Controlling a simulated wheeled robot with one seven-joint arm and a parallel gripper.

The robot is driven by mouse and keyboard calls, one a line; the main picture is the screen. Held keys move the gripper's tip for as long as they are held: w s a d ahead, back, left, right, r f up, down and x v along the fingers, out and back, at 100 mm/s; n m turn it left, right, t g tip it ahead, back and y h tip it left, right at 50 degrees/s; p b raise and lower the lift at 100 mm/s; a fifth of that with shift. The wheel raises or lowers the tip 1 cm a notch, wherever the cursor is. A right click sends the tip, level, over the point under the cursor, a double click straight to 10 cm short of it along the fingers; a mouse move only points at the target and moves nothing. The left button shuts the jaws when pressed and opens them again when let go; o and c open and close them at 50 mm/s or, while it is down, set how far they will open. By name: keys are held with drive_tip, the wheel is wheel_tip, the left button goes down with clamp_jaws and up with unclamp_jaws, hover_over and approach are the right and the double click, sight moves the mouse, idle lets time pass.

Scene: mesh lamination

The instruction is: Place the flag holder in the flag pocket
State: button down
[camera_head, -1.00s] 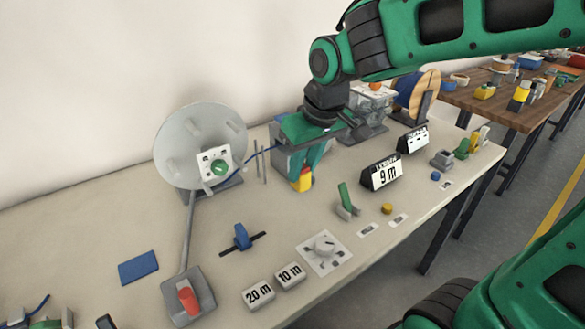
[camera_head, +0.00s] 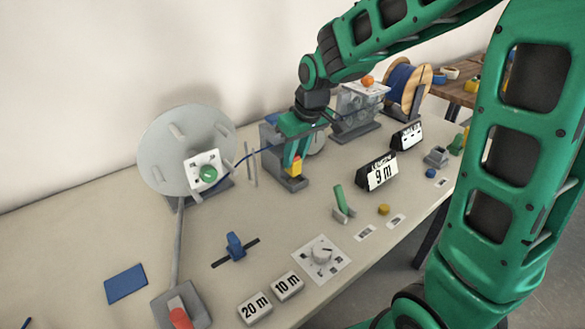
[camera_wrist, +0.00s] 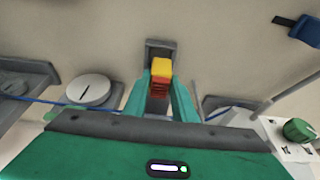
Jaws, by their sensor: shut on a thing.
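The flag holder (camera_head: 295,166), a small yellow and red block, is between the green fingers of my gripper (camera_head: 293,163). In the wrist view the flag holder (camera_wrist: 160,69) shows its yellow end away from me and red ridges nearer, with the gripper's fingers (camera_wrist: 160,95) shut on its sides. The grey flag pocket (camera_head: 293,183) is just below the fingers in the head view. In the wrist view the pocket (camera_wrist: 160,46) frames the yellow end. I cannot tell whether the block's lower end is inside it.
A large grey disc (camera_head: 180,150) with a green knob stands left, its blue cable running towards the gripper. A 9 m sign (camera_head: 377,172) stands to the right. A rotary dial plate (camera_head: 321,260) and a green lever (camera_head: 340,200) lie in front. A spool (camera_head: 408,88) stands behind right.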

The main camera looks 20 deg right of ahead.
sight(295, 167)
drive_tip(key=shift+w+d+f, duration=0.15)
drive_tip(key=shift+w, duration=0.1)
drive_tip(key=shift+f, duration=2)
drive_tip(key=shift+f, duration=0.1)
drive_tip(key=c, duration=1.5)
unclamp_jaws()
drive_tip(key=shift+o, duration=0.2)
drive_tip(key=v, duration=1.2)
